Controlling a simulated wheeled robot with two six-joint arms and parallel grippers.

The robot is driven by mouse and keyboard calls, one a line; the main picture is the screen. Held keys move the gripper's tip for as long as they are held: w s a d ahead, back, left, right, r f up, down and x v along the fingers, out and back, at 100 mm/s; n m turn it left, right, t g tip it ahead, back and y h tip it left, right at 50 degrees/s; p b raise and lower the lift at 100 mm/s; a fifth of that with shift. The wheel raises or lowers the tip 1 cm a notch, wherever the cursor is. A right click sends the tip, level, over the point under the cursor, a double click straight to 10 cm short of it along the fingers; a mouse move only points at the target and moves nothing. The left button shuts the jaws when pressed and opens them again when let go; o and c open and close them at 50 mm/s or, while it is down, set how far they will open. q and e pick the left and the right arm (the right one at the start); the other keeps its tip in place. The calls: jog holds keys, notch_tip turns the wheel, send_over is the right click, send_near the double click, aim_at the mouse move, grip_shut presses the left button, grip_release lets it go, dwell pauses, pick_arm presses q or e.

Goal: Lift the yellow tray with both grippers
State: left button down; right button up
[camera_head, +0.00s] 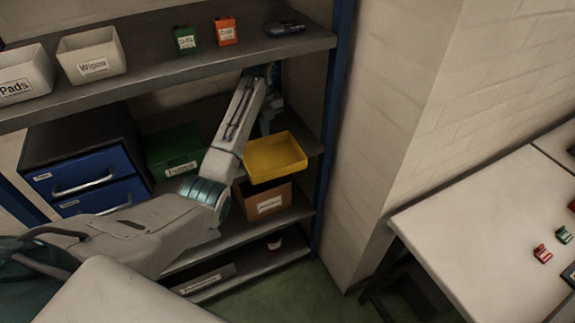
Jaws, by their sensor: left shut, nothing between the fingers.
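The yellow tray (275,158) sits tilted in the picture at the right end of the middle shelf, just above a brown labelled box. My left arm comes in from the left and bends up, and its hand hangs beneath the upper shelf. My left gripper (267,125) is just behind the tray's far left edge. It is shut with nothing held. Its fingertips are small and partly hidden, and I cannot tell whether they touch the tray. My right gripper is not in view.
A brown box (268,202) is below the tray. A green box (175,151) and blue drawers (98,182) stand left. The upper shelf (180,70) bears white bins (92,54) and small boxes. A blue post (335,120) stands right. A white table (485,235) is farther right.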

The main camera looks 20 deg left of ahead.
pick_arm(q)
jog(key=s+d+p, duration=0.2)
jog(key=d, duration=0.1)
jog(key=s+d+p, duration=0.2)
jog(key=s, duration=0.1)
jog(key=shift+s+d+r+p, duration=0.1)
jog(key=shift+d+r+p, duration=0.1)
jog(key=shift+d+p, duration=0.2)
jog(key=s+d+p, duration=0.3)
jog(key=s+d, duration=0.2)
jog(key=d, duration=0.1)
jog(key=shift+s+d+f, duration=0.15)
jog(key=shift+f, duration=0.15)
jog(key=shift+s, duration=0.1)
